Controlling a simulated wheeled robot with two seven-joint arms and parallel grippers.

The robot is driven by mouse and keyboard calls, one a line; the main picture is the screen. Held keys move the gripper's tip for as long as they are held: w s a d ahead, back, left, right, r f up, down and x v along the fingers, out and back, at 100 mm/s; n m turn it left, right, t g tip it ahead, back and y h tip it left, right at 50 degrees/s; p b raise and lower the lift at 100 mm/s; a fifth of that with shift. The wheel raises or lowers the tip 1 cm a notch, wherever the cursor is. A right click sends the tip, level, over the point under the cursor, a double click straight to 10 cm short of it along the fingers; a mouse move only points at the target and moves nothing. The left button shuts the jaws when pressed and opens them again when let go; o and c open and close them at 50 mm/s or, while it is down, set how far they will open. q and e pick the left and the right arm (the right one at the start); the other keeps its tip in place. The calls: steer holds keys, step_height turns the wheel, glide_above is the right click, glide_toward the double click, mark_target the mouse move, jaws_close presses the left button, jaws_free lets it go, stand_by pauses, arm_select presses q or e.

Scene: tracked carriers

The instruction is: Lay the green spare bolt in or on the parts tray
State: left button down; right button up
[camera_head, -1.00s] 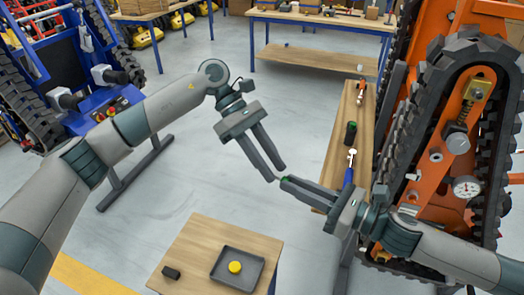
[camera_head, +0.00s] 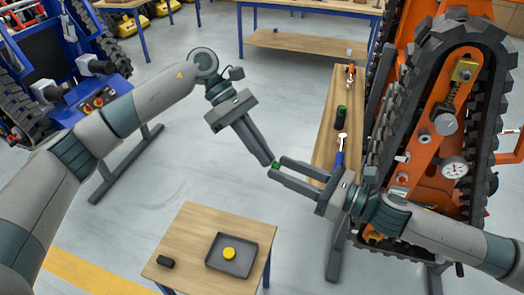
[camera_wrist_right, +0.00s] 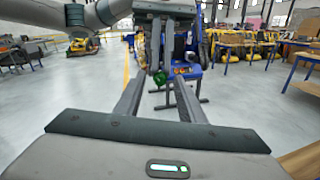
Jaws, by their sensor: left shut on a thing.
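The green bolt (camera_head: 276,165) is at the fingertips of my left gripper (camera_head: 270,161), which is shut on it above the floor. The green end also shows in the right wrist view (camera_wrist_right: 160,77). My right gripper (camera_head: 279,167) is open, its fingers spread on either side of the bolt, with a gap visible in the right wrist view. The dark parts tray (camera_head: 242,267) lies on a small wooden table (camera_head: 190,228) below and to the left of the grippers. A round yellow piece (camera_head: 229,253) sits in the tray.
A small black block (camera_head: 165,262) lies on the table left of the tray. A narrow bench (camera_head: 325,145) at the right holds a dark green-topped cylinder (camera_head: 341,118) and a blue-handled tool (camera_head: 339,158). The orange tracked carrier (camera_head: 440,125) stands close to my right arm.

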steer(key=shift+d, duration=0.1)
steer(key=v, duration=1.2)
steer(key=shift+w+f, duration=0.1)
steer(key=shift+w, duration=0.05)
